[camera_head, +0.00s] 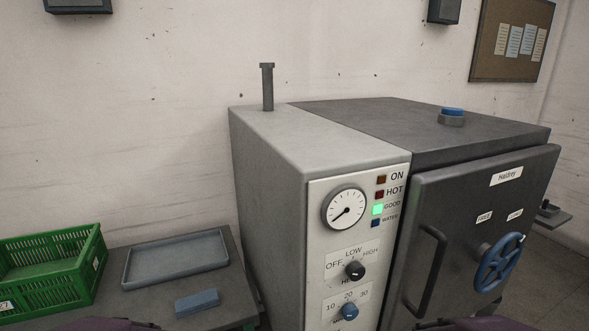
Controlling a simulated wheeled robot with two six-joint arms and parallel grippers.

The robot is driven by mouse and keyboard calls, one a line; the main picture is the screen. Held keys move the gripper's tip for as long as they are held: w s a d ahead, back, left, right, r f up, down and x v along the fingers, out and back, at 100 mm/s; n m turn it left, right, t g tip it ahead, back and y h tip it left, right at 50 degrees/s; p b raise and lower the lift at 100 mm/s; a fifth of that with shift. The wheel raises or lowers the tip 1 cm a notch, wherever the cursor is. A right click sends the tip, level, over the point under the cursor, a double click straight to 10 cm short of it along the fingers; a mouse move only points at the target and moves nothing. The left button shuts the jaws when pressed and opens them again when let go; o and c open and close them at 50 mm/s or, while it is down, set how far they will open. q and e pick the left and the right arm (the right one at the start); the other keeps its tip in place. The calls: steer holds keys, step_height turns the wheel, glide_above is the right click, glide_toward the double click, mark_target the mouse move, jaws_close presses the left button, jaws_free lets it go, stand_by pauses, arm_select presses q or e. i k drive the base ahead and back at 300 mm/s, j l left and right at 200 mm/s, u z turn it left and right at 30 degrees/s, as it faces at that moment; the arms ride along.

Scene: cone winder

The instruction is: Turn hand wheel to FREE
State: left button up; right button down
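The blue hand wheel (501,263) is on the front of the dark grey door (462,205) at the right. A small pale mark shows at the wheel's upper right rim. Two small labels sit above the wheel, a left one (484,217) and a right one (515,214). Their words are too small to read surely, but the pale mark is nearer the right label. The door looks shut, with a dark vertical handle (433,262) at its left side. Neither gripper is in view; only purple parts of my arms show at the bottom edge.
The light grey control panel has a gauge (345,209), a lit green GOOD lamp (378,210), a black knob (355,270) and a blue knob (349,311). At the left, a table holds a green crate (60,286), a grey tray (133,283) and a blue block (197,302).

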mark_target(492, 260)
steer(key=z, duration=1.55)
steer(key=i+l, duration=0.3)
